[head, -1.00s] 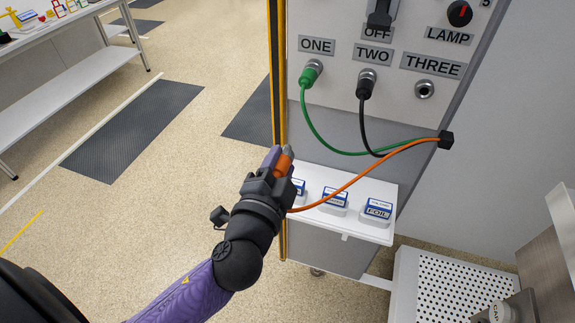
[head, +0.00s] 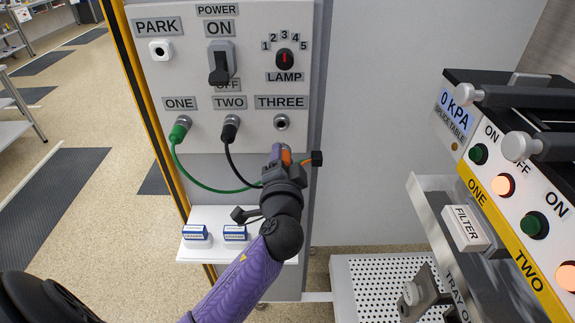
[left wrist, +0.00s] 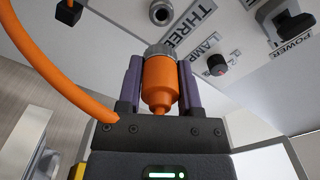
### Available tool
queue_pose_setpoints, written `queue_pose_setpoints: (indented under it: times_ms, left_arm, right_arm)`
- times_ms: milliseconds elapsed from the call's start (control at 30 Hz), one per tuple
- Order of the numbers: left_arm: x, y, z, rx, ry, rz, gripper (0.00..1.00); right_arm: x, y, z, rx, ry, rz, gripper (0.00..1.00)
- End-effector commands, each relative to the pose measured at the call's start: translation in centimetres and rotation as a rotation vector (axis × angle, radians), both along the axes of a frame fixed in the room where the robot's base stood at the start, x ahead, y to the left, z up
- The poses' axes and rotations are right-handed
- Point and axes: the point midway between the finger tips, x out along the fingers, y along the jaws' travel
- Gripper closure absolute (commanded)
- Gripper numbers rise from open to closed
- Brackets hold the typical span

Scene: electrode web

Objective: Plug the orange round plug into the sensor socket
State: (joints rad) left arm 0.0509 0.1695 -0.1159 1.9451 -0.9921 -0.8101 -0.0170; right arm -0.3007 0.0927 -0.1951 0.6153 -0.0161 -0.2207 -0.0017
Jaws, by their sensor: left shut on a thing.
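My left gripper (head: 281,154) is shut on the orange round plug (head: 287,156), in front of the panel and just below the socket labelled THREE (head: 281,122). In the left wrist view the orange plug (left wrist: 158,82) sits between both fingers, its grey ring end towards the panel. The empty socket THREE (left wrist: 161,14) shows just beyond that end, and the plug is apart from it. An orange cable (left wrist: 50,65) runs at the left of that view. No label reading "sensor" is visible. My right gripper is not in view.
A green plug (head: 180,129) is in socket ONE and a black plug (head: 229,129) in socket TWO. A PARK socket (head: 160,50), power switch (head: 220,64) and lamp knob (head: 284,59) are above. A white shelf (head: 205,254) with small boxes is below. A splice table (head: 498,170) stands at right.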

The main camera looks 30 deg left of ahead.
Motion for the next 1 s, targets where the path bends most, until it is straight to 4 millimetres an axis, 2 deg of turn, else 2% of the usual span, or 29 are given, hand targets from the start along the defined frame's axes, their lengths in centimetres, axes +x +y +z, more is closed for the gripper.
queue_pose_setpoints:
  times_ms: [267, 700, 1000]
  left_arm:
    - [0.0, 0.0, 0.0, -0.002, -0.001, 0.001, 1.00]
    - [4.1, 2.4, -0.2, 0.002, -0.001, 0.000, 1.00]
    - [5.0, 3.0, 0.0, 0.000, 0.000, -0.001, 1.00]
  right_arm:
    - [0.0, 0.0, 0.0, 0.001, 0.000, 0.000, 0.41]
    - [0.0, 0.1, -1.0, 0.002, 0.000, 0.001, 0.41]
    - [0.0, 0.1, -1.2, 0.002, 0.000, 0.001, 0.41]
